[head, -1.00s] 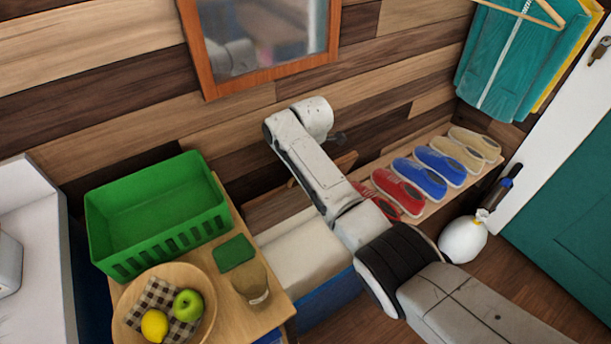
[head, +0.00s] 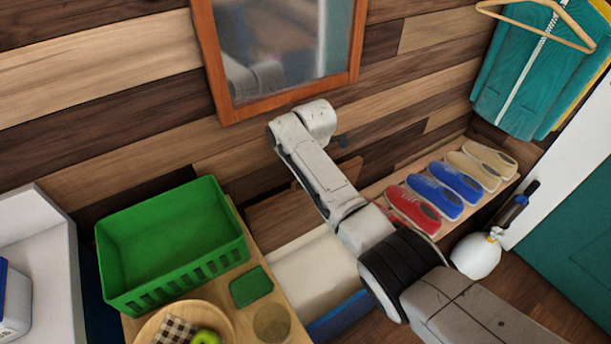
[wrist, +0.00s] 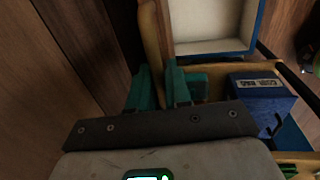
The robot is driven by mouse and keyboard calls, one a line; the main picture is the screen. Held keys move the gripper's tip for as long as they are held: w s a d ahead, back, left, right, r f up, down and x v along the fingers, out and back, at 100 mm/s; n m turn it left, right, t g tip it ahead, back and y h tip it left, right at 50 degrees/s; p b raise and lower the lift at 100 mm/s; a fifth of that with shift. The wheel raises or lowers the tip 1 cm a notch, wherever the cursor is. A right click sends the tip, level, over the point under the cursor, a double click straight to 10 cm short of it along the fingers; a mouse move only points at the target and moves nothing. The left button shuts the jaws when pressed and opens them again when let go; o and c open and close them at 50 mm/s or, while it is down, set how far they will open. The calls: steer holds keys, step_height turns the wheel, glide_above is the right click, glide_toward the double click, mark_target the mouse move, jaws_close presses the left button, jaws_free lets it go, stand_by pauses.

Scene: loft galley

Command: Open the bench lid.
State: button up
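The bench shows beyond the table in the head view, with a pale cream area (head: 312,272) and a blue side. Its wooden lid (head: 283,214) stands raised near the wall, partly behind my arm. In the wrist view, the lid's edge (wrist: 152,40) runs between the teal fingers of my gripper (wrist: 160,88). The fingers are close together on either side of this edge and appear shut on it. A cream-lined space with a blue rim (wrist: 208,46) lies right of the lid. My fingertips are hidden in the head view.
A wooden table with a green basket (head: 172,245), a green cloth (head: 251,287) and a fruit bowl (head: 185,322) stands left of the bench. Shoes (head: 436,195) line a shelf to the right. A mirror (head: 287,55) hangs above. A blue box (wrist: 262,97) shows in the wrist view.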

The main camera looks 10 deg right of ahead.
steer(key=shift+o, duration=0.9)
steer(key=shift+f, duration=0.1)
step_height(320, 180, up, 11)
steer(key=s, duration=0.1)
steer(key=shift+s+d+f+p, duration=0.15)
steer(key=shift+s+d+p, duration=0.2)
steer(key=shift+p, duration=0.1)
steer(key=s+d+f+m, duration=0.2)
steer(key=s+f+m, duration=0.3)
steer(key=s+f, duration=0.4)
steer(key=s+d+f+m, duration=0.2)
steer(key=s+f+m, duration=0.45)
steer(key=s, duration=0.45)
steer(key=s+d+m, duration=0.3)
steer(key=s, duration=0.5)
steer(key=s+d+m, duration=0.3)
steer(key=s+m, duration=0.1)
steer(key=s, duration=0.4)
steer(key=s+d+m+g, duration=0.1)
steer(key=s+d+m, duration=0.2)
steer(key=s, duration=0.6)
steer(key=shift+h, duration=0.4)
